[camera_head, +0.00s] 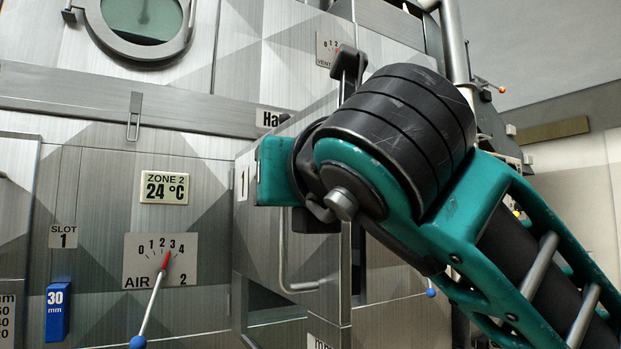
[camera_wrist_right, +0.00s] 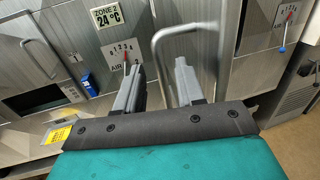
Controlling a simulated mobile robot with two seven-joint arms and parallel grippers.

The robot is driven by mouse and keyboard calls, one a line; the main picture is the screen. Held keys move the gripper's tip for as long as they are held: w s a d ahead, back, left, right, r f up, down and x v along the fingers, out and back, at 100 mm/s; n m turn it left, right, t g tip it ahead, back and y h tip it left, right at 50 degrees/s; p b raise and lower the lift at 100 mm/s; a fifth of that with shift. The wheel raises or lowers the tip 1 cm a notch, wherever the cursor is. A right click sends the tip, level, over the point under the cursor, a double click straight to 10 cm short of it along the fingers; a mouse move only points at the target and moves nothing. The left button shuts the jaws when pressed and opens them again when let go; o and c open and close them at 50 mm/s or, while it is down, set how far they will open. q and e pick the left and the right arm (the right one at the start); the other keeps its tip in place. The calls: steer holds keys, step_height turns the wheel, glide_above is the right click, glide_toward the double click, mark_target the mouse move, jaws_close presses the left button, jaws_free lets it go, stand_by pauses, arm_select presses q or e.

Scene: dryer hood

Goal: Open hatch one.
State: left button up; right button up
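The hatch marked 1 (camera_head: 243,183) is a grey metal door in the middle of the head view, with a bent metal bar handle (camera_head: 284,262). I cannot tell whether the door is fully shut or ajar. The same handle (camera_wrist_right: 157,42) shows in the wrist view, and its lower end runs down between the fingers of my right gripper (camera_wrist_right: 158,68). The fingers are apart, with no visible grip on the bar. In the head view, my right wrist hides the upper door and the fingers. My left gripper is not in view.
An air dial (camera_head: 160,260) with a blue-tipped lever and a blue 30 mm block (camera_head: 57,312) are left of the hatch. A zone 2 display (camera_head: 164,187) reads 24 °C. Another handled door (camera_wrist_right: 42,62) is at the left of the wrist view.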

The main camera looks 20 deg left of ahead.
steer(key=v, duration=0.7)
steer(key=shift+s+d, duration=0.2)
